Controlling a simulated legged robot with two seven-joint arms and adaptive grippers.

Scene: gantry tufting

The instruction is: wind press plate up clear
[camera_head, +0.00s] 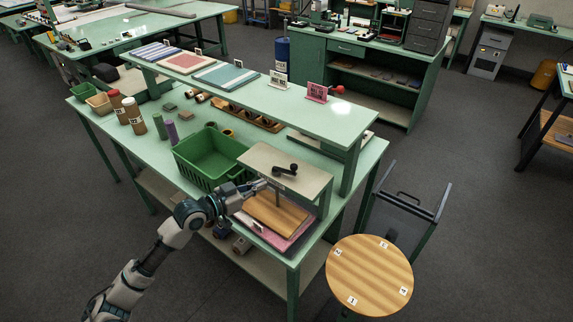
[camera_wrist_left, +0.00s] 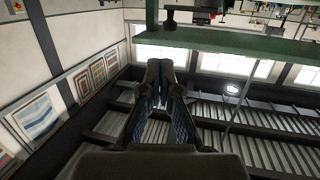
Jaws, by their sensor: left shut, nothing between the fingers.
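The press stands at the near right end of the green workbench. Its pale top (camera_head: 313,182) carries a black crank handle (camera_head: 284,170). Under the top is a wooden press plate (camera_head: 275,213), low over a pink textile (camera_head: 287,241); I cannot tell whether they touch. A thin vertical rod shows between top and plate. My left gripper (camera_head: 262,185) is shut and empty beside the press's left edge, just below and left of the crank; contact with the press cannot be made out. In the left wrist view its fingers (camera_wrist_left: 160,72) are together. My right gripper is out of view.
A green basket (camera_head: 207,160) stands left of the press. A raised shelf (camera_head: 250,97) with textiles runs behind. Spools and cones (camera_head: 133,115) stand further left. A round wooden stool (camera_head: 368,274) and a dark cart (camera_head: 400,222) are on the floor at right.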

